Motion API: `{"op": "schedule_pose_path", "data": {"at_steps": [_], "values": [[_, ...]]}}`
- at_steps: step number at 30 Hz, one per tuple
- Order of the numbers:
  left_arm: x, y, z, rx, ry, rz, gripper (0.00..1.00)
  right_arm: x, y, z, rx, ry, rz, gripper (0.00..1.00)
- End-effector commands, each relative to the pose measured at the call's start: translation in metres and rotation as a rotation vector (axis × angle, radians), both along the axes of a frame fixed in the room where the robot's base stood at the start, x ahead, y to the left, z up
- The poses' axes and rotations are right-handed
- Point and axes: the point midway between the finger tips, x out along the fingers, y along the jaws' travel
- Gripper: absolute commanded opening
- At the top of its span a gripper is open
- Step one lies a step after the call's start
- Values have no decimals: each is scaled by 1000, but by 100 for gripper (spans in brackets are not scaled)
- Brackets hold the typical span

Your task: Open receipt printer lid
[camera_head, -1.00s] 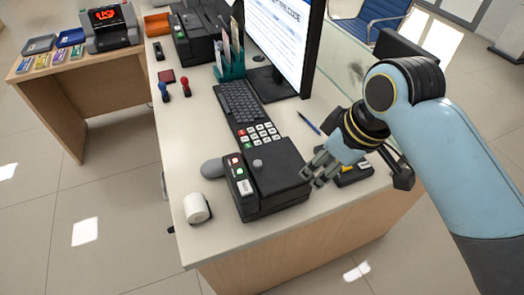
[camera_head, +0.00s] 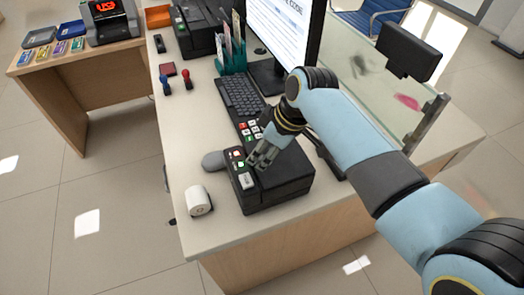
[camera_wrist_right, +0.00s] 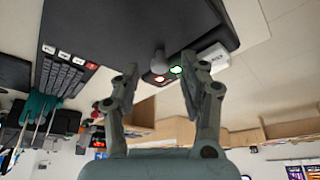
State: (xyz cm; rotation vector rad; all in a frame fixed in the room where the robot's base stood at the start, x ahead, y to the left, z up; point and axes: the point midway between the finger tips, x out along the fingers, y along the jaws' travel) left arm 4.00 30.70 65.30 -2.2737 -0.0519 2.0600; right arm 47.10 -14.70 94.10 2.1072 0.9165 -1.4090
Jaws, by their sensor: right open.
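The black receipt printer (camera_head: 287,183) stands on the near part of the counter with its lid closed. A green and a red light and a white button lie on its left strip. My right gripper (camera_head: 256,164) is open above the printer's top, close to those buttons. In the right wrist view, the printer (camera_wrist_right: 125,22) fills the top, and a round grey knob (camera_wrist_right: 158,61) on it shows between the open fingertips (camera_wrist_right: 160,66). I cannot tell whether the fingers touch the knob. In the head view my gripper hides the knob. My left gripper is not in view.
A white paper roll (camera_head: 198,200) and a grey mouse (camera_head: 213,161) sit left of the printer. The keyboard (camera_head: 240,99) and monitor (camera_head: 282,40) stand behind it. A glass screen (camera_head: 365,85) runs along the right.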

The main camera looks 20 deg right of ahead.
Motion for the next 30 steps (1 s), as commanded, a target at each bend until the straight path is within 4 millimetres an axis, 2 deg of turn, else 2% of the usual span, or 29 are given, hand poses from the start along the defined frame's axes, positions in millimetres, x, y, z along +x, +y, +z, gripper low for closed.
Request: {"op": "schedule_pose_path", "data": {"at_steps": [4, 12, 22, 30], "values": [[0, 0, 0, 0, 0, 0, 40, 2, 2, -8, 0, 0, 0, 44], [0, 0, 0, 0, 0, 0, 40, 3, 3, -9, -1, -1, 0, 42], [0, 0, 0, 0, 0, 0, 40, 2, 3, -9, 0, 0, -1, 0], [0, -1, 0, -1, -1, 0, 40, 2, 3, -9, 0, 0, -1, 0]]}}
